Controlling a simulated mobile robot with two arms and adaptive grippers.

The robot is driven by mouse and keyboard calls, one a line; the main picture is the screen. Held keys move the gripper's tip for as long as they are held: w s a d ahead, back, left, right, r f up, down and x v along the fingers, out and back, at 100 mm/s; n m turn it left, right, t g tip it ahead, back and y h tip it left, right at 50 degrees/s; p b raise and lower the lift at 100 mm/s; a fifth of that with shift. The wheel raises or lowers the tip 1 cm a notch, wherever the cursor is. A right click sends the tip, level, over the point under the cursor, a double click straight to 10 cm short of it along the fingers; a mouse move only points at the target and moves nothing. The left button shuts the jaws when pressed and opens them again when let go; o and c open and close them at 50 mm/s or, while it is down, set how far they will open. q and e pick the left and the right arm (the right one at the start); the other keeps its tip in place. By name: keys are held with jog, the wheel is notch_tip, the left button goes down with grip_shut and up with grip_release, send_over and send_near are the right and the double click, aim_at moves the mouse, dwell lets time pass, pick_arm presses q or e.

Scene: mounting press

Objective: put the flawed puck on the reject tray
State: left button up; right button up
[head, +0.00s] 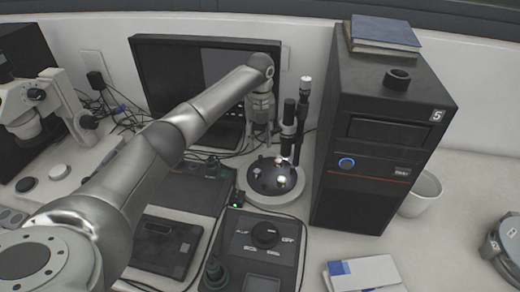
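The plate carries several small pieces, including a pale one (281,179). A dark disc (27,184) and a pale disc (59,171) lie on the bench at the far left, and a black ring-like puck (397,78) sits on top of the computer tower. I cannot tell which piece is the flawed puck or which thing is the reject tray. My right gripper is out of view.
The black computer tower (366,185) stands right of the plate, with a blue book (384,32) on top. A dark monitor (165,80) is behind my arm. A control box with a knob (262,240) and a white-blue box (362,274) are in front. A microscope (60,100) stands left.

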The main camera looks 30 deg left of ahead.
pick_arm(q)
jog(key=shift+r, duration=2.2)
